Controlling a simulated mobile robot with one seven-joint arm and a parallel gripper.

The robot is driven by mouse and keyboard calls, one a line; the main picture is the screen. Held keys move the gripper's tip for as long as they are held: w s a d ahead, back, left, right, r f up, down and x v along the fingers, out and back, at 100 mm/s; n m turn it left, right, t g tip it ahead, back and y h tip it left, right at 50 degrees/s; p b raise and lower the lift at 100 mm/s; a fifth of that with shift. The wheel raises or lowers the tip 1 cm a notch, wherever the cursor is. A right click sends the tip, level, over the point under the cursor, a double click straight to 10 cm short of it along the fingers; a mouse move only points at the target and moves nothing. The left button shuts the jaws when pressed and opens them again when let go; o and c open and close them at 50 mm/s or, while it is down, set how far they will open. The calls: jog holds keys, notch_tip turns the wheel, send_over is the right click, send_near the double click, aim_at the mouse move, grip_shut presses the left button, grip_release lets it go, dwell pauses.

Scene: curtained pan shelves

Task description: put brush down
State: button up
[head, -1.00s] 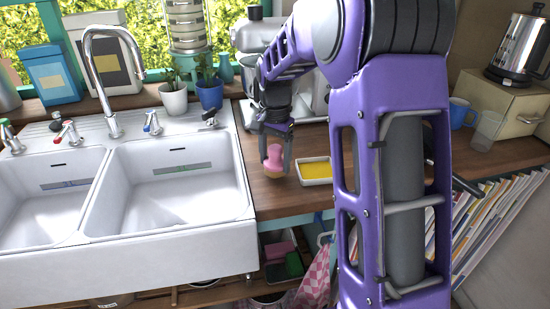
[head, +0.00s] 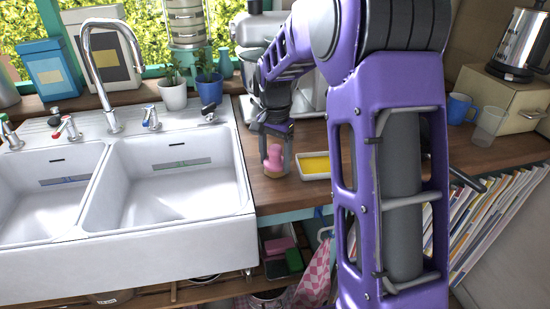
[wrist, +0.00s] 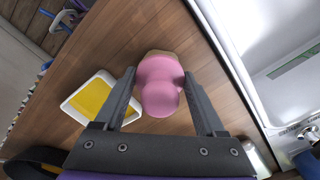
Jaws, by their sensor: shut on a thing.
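The brush has a pink rounded handle and a tan base; it shows in the head view (head: 273,158) and in the wrist view (wrist: 160,85). My gripper (head: 274,150) points down over the wooden counter, right of the sink, with its fingers on either side of the brush. In the wrist view my gripper (wrist: 164,88) has the pink handle between its fingers. The brush is upright, with its base at or very close to the counter (head: 285,192); I cannot tell if it touches.
A white dish with yellow contents (head: 314,166) sits just right of the brush. The double white sink (head: 170,180) is to the left. A blue mug (head: 460,108) and a clear cup (head: 487,125) stand at the right. A mixer (head: 262,40) stands behind my gripper.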

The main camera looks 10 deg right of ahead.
jog(key=shift+f, duration=0.2)
jog(key=o, duration=1.2)
jog(key=shift+c, duration=0.2)
jog(key=shift+r, duration=0.1)
notch_tip(320, 180, up, 17)
jog(key=p, duration=0.2)
jog(key=shift+r, duration=0.2)
grip_shut()
dwell(0.5)
